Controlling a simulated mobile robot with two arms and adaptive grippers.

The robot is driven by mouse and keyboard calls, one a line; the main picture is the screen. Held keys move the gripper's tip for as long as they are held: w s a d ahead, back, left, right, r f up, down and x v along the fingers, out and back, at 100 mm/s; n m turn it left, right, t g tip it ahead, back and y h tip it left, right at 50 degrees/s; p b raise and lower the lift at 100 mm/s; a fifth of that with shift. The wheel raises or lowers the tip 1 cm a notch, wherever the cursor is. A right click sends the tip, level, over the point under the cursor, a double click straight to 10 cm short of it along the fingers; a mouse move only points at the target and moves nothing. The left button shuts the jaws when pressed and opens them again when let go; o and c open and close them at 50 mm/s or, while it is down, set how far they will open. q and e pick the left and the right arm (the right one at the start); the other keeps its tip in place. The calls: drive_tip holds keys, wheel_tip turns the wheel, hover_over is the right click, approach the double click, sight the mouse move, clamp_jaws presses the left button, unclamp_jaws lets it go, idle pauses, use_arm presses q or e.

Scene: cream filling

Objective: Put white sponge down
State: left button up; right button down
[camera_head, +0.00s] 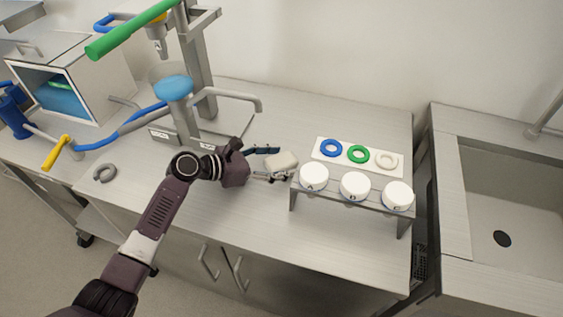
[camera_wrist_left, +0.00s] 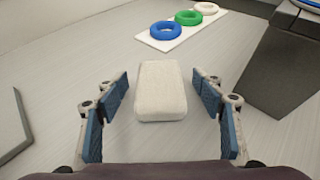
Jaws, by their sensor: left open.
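The white sponge (camera_head: 281,164) lies on the steel table to the left of the small rack. In the left wrist view the white sponge (camera_wrist_left: 160,91) sits flat on the table between my two blue-padded fingers, with a gap on each side. My left gripper (camera_head: 272,164) is open around the sponge; its fingers also show in the left wrist view (camera_wrist_left: 163,100). My right gripper is not in either view.
A small rack (camera_head: 335,191) with white round containers (camera_head: 355,184) stands close to the right. Behind it a white board (camera_head: 323,156) holds blue, green and white rings. A filling machine (camera_head: 185,120) stands at the back left. A sink (camera_head: 520,190) is far right.

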sight(280, 160)
use_arm(q)
drive_tip(key=shift+w+d+f, duration=0.1)
drive_tip(key=shift+w, duration=0.05)
drive_tip(key=c, duration=1.2)
drive_tip(key=shift+o, duration=0.2)
drive_tip(key=shift+r, duration=0.75)
wheel_tip(280, 160, up, 2)
drive_tip(key=shift+r, duration=0.15)
drive_tip(key=s+a, duration=0.2)
drive_tip(key=a, duration=0.3)
drive_tip(key=s+a+b, duration=0.1)
drive_tip(key=s+a, duration=0.2)
drive_tip(key=a, duration=0.2)
drive_tip(key=s+a, duration=0.3)
drive_tip(key=a, duration=0.3)
drive_tip(key=shift+s+b, duration=0.1)
drive_tip(key=shift+b, duration=0.25)
drive_tip(key=s+a+r+n+t+y, duration=0.1)
drive_tip(key=s+a+r, duration=0.2)
drive_tip(key=s+r, duration=0.6)
drive_tip(key=s, duration=0.3)
drive_tip(key=shift+n+t, duration=0.4)
